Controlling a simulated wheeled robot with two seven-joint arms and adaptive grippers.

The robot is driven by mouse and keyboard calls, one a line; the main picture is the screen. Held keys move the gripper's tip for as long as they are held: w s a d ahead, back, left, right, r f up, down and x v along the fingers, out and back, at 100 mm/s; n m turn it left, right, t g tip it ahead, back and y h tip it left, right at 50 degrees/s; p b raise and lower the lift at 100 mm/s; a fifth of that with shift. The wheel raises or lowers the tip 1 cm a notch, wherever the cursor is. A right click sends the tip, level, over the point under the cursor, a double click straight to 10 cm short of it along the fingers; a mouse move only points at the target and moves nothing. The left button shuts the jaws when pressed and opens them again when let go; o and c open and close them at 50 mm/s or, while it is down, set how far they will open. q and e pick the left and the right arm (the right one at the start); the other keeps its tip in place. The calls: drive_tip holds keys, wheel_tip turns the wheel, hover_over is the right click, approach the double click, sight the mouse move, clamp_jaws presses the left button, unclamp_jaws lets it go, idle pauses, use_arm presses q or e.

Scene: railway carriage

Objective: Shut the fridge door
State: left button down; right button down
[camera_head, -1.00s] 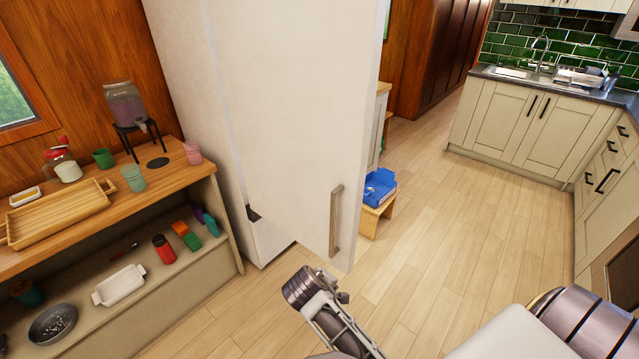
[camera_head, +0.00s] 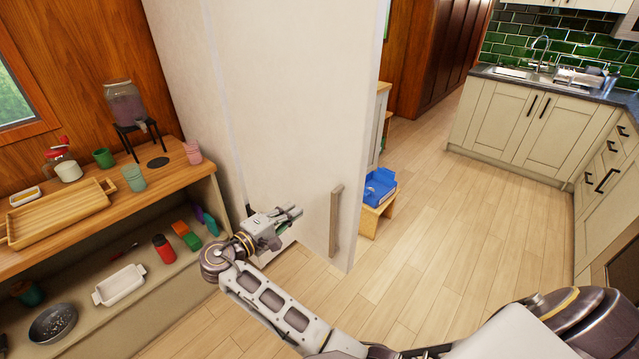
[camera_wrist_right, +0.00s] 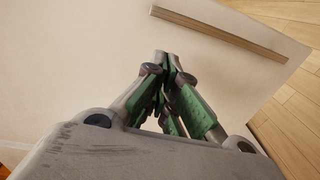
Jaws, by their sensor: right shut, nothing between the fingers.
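The fridge (camera_head: 185,110) is a tall white unit standing beside the wooden wall. Its white door (camera_head: 290,110) stands open, swung out into the room, with a vertical wooden handle (camera_head: 336,221) near its free edge. My right gripper (camera_head: 297,212) is shut and empty. It is in front of the lower part of the door, to the left of the handle, pointing right. In the right wrist view the shut green-padded fingers (camera_wrist_right: 172,65) lie over the pale door face, and the handle (camera_wrist_right: 220,33) crosses above them. I cannot tell whether the fingers touch the door. My left gripper is not in view.
A wooden shelf unit (camera_head: 185,176) with a drink dispenser (camera_head: 125,103), cups and a wooden tray (camera_head: 62,212) stands at the left. A blue box (camera_head: 379,187) sits on a small stool behind the door. Open floor (camera_head: 460,240) lies to the right.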

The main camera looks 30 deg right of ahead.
sight(326, 178)
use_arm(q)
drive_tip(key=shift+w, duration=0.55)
use_arm(e)
drive_tip(key=shift+w+a+r+h, duration=0.1)
drive_tip(key=shift+a+r+h, duration=0.15)
drive_tip(key=shift+r, duration=0.25)
drive_tip(key=shift+w+a+r+h, duration=0.1)
drive_tip(key=shift+a+r+h, duration=0.1)
drive_tip(key=shift+r, duration=0.25)
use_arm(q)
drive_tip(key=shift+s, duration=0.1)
